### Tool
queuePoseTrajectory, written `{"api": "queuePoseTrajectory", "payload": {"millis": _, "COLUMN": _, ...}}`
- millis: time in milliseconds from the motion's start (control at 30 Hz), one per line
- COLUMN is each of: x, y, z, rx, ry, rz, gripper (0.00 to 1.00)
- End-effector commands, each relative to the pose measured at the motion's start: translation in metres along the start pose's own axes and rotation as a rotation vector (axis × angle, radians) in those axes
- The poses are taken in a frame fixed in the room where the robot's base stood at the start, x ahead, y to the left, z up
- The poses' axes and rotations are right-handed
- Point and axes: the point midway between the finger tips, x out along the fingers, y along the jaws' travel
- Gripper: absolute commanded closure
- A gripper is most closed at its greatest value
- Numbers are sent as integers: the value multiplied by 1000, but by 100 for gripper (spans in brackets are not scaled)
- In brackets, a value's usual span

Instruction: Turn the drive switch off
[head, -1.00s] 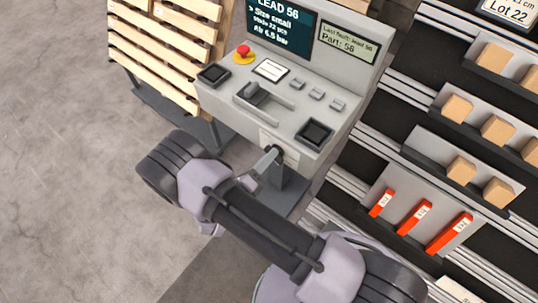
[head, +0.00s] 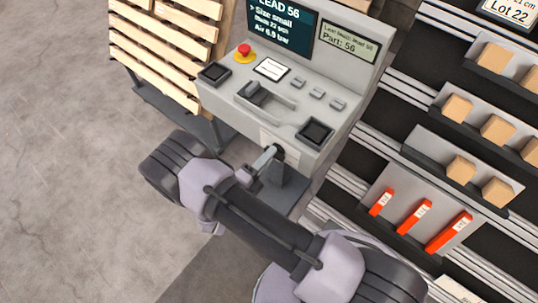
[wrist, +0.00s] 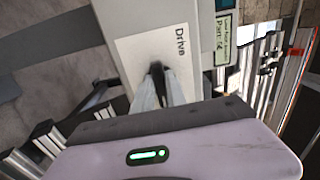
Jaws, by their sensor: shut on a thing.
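The drive switch is a small black knob (head: 278,152) on the front face of the grey console (head: 322,160). In the wrist view the knob (wrist: 156,67) stands on a white plate (wrist: 135,57) marked "Drive", which appears turned sideways. My gripper (head: 270,154) reaches the console front, and in the wrist view its two pale fingers (wrist: 160,80) are shut on the knob. The fingers hide most of the knob, so its set position cannot be told.
The console top carries a red stop button (head: 244,52), a lever handle (head: 258,94) and small switches. A screen (head: 283,27) stands behind. Shelves with boxes (head: 457,108) and orange items (head: 414,217) are at right. A wooden pallet stack (head: 165,50) is at left; the floor beyond is clear.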

Motion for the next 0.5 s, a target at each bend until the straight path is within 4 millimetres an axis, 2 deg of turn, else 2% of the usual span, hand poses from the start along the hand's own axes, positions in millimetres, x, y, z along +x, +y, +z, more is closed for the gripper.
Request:
{"api": "queuePoseTrajectory", "payload": {"millis": 367, "x": 0, "y": 1, "z": -1, "rx": -7, "ry": 0, "rz": 1, "gripper": 100}}
{"api": "queuePoseTrajectory", "payload": {"millis": 400, "x": 0, "y": 1, "z": -1, "rx": -7, "ry": 0, "rz": 1, "gripper": 76}}
{"api": "queuePoseTrajectory", "payload": {"millis": 467, "x": 0, "y": 1, "z": -1, "rx": -6, "ry": 0, "rz": 1, "gripper": 64}}
{"api": "queuePoseTrajectory", "payload": {"millis": 500, "x": 0, "y": 1, "z": 0, "rx": -6, "ry": 0, "rz": 1, "gripper": 62}}
